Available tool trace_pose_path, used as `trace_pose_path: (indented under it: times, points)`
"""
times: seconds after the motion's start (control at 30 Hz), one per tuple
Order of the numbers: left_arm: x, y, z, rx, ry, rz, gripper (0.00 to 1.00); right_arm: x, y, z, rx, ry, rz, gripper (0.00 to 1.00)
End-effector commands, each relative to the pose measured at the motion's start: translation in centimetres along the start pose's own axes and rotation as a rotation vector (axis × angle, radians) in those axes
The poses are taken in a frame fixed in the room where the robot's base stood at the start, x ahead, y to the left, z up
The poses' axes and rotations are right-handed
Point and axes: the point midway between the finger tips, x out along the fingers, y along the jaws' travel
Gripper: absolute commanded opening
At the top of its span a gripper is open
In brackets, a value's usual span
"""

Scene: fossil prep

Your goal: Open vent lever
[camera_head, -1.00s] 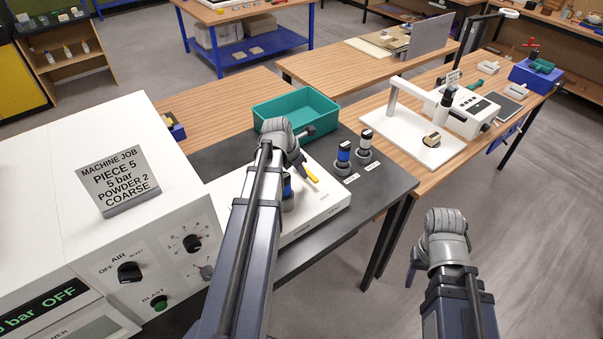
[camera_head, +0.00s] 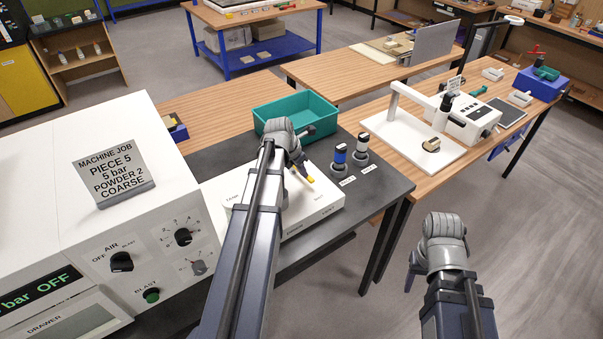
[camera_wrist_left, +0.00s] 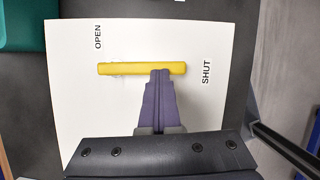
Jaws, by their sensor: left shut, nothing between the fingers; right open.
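The yellow vent lever (camera_wrist_left: 115,69) lies across a white panel in the left wrist view, its right end toward the word SHUT and its left end toward OPEN. Only a small yellow part of the lever (camera_head: 310,180) shows in the head view. My left gripper (camera_wrist_left: 160,73) is shut and empty. Its fingertips meet or overlap the lever's lower edge, right of its middle; I cannot tell whether they touch. In the head view my left gripper (camera_head: 301,166) is over the white box (camera_head: 322,199). My right gripper (camera_head: 411,272) is open, hanging over the floor.
A teal bin (camera_head: 293,113) stands behind the white box. The white machine (camera_head: 50,195) with knobs fills the left. Floor is clear at right.

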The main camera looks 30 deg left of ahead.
Motion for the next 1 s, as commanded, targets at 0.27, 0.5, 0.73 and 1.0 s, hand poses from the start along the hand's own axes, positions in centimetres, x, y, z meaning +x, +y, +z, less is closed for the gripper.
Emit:
trace_pose_path:
  times: [0.27, 0.5, 0.73, 1.0]
  points:
    - [0.4, 0.2, 1.1, 0.009, 0.0, -0.005, 0.0, 0.0, 0.0, 0.0, 0.0, 0.0, 0.0, 0.55]
    - [0.7, 0.2, 1.6, 0.01, 0.0, -0.005, 0.0, 0.0, 0.0, 0.0, 0.0, 0.0, 0.0, 0.55]
    - [0.8, 0.2, 2.0, 0.009, 0.0, -0.004, 0.0, 0.0, 0.0, 0.0, 0.0, 0.0, 0.0, 0.55]
    - [1.1, 0.2, 2.6, 0.01, 0.0, -0.005, 0.0, 0.0, 0.0, 0.0, 0.0, 0.0, 0.0, 0.55]
